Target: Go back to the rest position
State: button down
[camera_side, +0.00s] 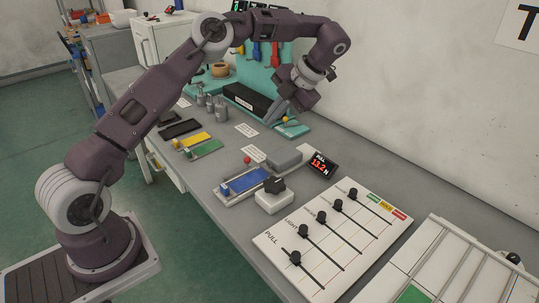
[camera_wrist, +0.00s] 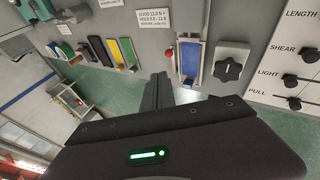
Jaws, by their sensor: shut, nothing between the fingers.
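My gripper (camera_side: 271,118) hangs over the far part of the bench in the side view, in front of the black box and the teal rack. In the wrist view its two dark fingers (camera_wrist: 159,82) lie together with nothing between them. Its fingertips point toward the bench, between the coloured trays and the blue device. My arm is raised and bent, reaching across the bench from the base at lower left. No marker for a rest position shows.
The blue device (camera_side: 246,181) has a red ball lever and a black knob (camera_side: 274,186) beside it. A display (camera_side: 322,164) reads about 13.2 N. A white slider panel (camera_side: 342,236) lies nearer. Yellow (camera_side: 195,139) and green trays, metal cylinders and a teal tool rack (camera_side: 254,73) stand farther back.

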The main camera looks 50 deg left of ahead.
jog(key=s+d+r+n+t, duration=0.2)
jog(key=s+d+r+n, duration=0.2)
jog(key=s+r+n, duration=0.35)
jog(key=s+d+r+n+t, duration=0.3)
jog(key=s+r+n, duration=0.3)
jog(key=s+n, duration=0.2)
jog(key=s+d+f+n+t+h, duration=0.2)
jog(key=s+n+h, duration=0.1)
jog(key=s+n, duration=0.4)
jog(key=s+d+f+n+t+h, duration=0.2)
jog(key=s+n, duration=0.5)
jog(key=n, duration=0.4)
jog(key=shift+s+d+n+h, duration=0.35)
jog(key=shift+d+h, duration=0.05)
jog(key=shift+d, duration=0.2)
